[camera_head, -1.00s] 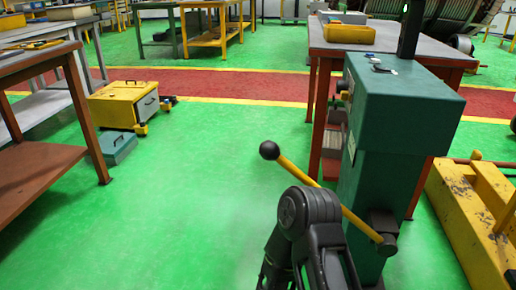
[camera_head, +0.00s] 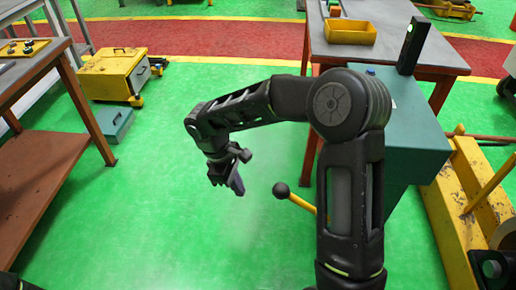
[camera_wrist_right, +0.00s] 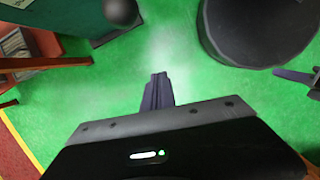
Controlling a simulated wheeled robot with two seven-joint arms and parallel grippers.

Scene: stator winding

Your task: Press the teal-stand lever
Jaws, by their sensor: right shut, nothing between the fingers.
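The teal stand (camera_head: 418,135) is on the right in the head view, partly hidden behind my right arm. Its lever has a black ball knob (camera_head: 281,190) and a yellow rod (camera_head: 302,204); the rest of the rod is hidden by my arm. My right gripper (camera_head: 238,186) is shut and empty, left of the knob and apart from it, pointing downward. In the right wrist view the shut fingers (camera_wrist_right: 158,88) are over the green floor. The dark knob (camera_wrist_right: 120,10) shows at the top edge, beside the teal stand (camera_wrist_right: 65,20). My left gripper is not in view.
A red-legged table (camera_head: 395,45) with a yellow bin (camera_head: 350,32) stands behind the stand. A yellow machine base (camera_head: 450,215) is at the right. A yellow cabinet (camera_head: 110,75) and a brown-shelved table (camera_head: 45,165) are at left.

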